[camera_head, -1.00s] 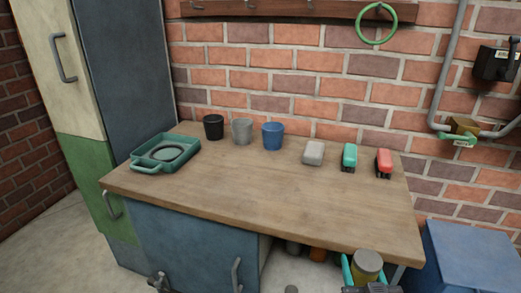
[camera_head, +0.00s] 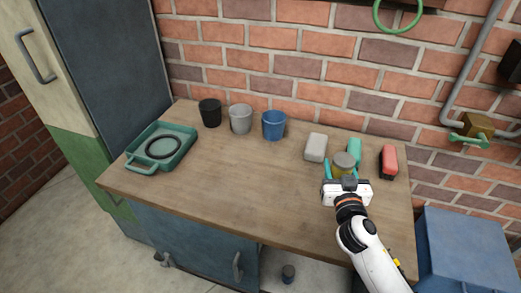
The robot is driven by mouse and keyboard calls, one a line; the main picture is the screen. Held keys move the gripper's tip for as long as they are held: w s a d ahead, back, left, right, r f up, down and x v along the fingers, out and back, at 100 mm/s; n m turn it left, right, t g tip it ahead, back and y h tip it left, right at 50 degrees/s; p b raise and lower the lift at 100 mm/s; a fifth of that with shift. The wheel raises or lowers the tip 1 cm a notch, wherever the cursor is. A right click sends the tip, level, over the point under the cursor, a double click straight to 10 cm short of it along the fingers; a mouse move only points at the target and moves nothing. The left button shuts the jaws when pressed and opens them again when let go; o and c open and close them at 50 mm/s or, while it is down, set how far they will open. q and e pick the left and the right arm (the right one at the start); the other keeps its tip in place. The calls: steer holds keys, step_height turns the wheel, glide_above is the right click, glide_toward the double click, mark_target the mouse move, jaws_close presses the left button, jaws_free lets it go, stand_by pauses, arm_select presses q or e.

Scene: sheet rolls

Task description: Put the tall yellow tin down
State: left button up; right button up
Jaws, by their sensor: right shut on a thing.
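The tall yellow tin (camera_head: 342,168) has a grey lid and shows upright over the right part of the wooden worktop (camera_head: 240,190). My right gripper (camera_head: 342,172) is shut on it, with a teal finger on each side. The white gripper body hides the lower front of the tin. I cannot tell whether its base touches the wood. My left gripper is not in view.
Close behind the tin stand a light grey block (camera_head: 316,147), a teal block (camera_head: 355,150) and a red block (camera_head: 388,161). Black (camera_head: 210,112), grey (camera_head: 240,119) and blue (camera_head: 273,125) cups stand further left. A green tray (camera_head: 140,163) is at far left. The worktop's middle is clear.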

steer(key=shift+w+r, duration=0.15)
steer(key=shift+w, duration=0.35)
step_height(320, 180, down, 6)
steer(key=shift+s+f+b, duration=0.1)
steer(key=shift+f+b, duration=0.15)
steer(key=shift+b, duration=0.75)
steer(key=shift+f+b, duration=0.65)
steer(key=shift+f, duration=1.05)
steer(key=shift+f, duration=0.15)
steer(key=o, duration=1.2)
steer(key=shift+s, duration=0.1)
